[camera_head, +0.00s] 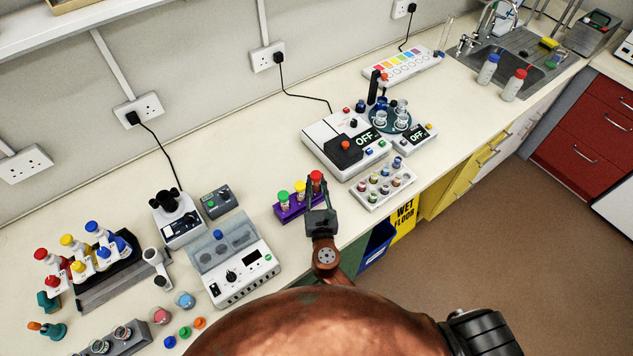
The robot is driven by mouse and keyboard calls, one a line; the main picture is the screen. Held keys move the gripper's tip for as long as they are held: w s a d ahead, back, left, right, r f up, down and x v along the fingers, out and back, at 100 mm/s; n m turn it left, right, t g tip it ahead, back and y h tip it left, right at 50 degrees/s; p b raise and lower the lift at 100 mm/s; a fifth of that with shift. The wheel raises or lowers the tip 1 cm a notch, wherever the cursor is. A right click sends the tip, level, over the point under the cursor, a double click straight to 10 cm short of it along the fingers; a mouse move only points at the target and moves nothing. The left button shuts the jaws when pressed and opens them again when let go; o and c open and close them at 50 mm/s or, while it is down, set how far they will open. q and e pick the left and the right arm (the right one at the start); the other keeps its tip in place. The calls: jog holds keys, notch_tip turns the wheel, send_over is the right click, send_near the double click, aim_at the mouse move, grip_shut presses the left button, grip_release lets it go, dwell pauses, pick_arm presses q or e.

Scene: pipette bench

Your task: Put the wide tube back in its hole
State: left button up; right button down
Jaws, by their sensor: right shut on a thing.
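A purple rack (289,215) stands near the front edge of the bench, in the middle of the view. A green-capped tube (284,197) and a yellow-capped tube (299,187) stand upright in it. My right gripper (318,186) is at the right end of the rack, its fingers shut around a red-capped tube (316,175), which looks like the wide tube. Its red cap shows above the fingertips; its body is mostly hidden by the gripper. I cannot tell whether its lower end is in a hole or above the rack. My left gripper is not in view.
A white block of small vials (383,185) stands close right of my gripper. A white device with an OFF display (345,140) is behind it. A white device with a grey top (233,262) is to the left. Bare bench lies behind the rack.

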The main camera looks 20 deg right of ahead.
jog(key=shift+f, duration=0.25)
jog(key=c, duration=1.7)
grip_release()
jog(key=s, duration=0.4)
jog(key=s+a, duration=0.1)
jog(key=s, duration=0.3)
jog(key=s+a, duration=0.1)
jog(key=s, duration=0.2)
jog(key=shift+s, duration=0.4)
